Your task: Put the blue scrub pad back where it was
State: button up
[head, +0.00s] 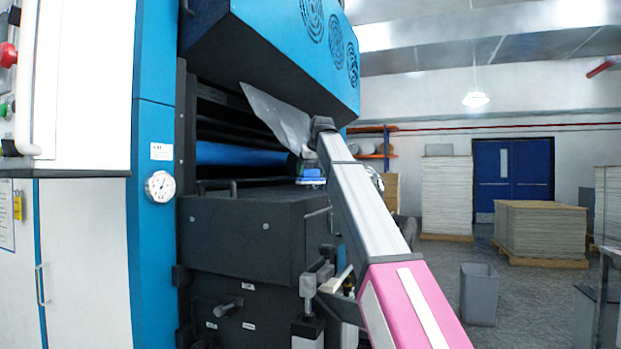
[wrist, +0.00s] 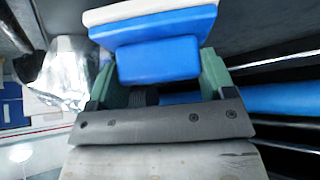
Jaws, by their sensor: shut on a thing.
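The blue scrub pad (wrist: 158,60) sits between the two green fingers of my gripper (wrist: 157,78) in the wrist view, with a white layer along its far side. My gripper is shut on it. In the head view the blue pad (head: 311,174) shows small at the end of my arm, at the right side of the machine's roller opening, just above the dark housing top. My arm hides part of the gripper there. I cannot tell whether the pad touches the surface below it.
A blue roller (head: 240,154) lies across the machine opening, left of the pad. A crumpled silvery film sheet (head: 277,118) hangs just above and beside my gripper. The dark housing (head: 240,215) is below.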

jog(key=shift+f, duration=1.3)
jog(key=o, duration=1.2)
jog(key=shift+f, duration=0.1)
jog(key=shift+c, duration=0.2)
jog(key=v, duration=1.2)
